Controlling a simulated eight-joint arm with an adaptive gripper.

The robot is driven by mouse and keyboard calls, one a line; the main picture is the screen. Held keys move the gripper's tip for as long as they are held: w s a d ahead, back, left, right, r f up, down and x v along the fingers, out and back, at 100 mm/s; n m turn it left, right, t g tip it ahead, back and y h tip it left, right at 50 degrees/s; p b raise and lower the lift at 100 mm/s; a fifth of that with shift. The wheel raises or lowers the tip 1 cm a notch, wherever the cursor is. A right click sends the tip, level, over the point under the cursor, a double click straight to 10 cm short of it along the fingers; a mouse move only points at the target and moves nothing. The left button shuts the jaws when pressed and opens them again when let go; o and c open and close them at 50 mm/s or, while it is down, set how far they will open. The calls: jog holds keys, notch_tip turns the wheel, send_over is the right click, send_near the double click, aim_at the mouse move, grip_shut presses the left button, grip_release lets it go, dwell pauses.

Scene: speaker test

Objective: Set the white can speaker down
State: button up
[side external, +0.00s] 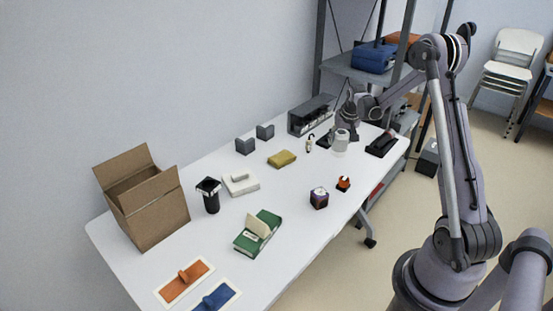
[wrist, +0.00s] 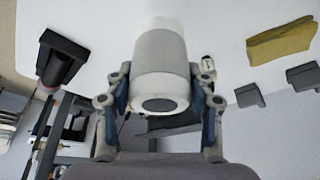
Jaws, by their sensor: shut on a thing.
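The white can speaker (wrist: 160,62) is a grey and white cylinder with a dark round spot on its near end, in the middle of the wrist view. My gripper (wrist: 160,95) is shut on it, with a finger on each side. In the side external view the speaker (side external: 340,140) is small, at the far right part of the white table (side external: 300,230), below my gripper (side external: 345,127). I cannot tell from these views whether its bottom touches the table.
A small bottle (side external: 309,143), a yellow cloth-like block (side external: 282,159) and a dark rack (side external: 311,114) are near the speaker. A black stand (side external: 382,144) is to its right. Grey blocks (side external: 245,146) stand farther left.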

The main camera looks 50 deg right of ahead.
aim_at(336, 148)
jog(key=shift+w+a+f, duration=0.2)
jog(key=shift+w+f, duration=0.25)
jog(key=shift+w, duration=0.2)
jog(key=shift+f, duration=2)
jog(key=shift+f, duration=0.1)
jog(key=o, duration=1.4)
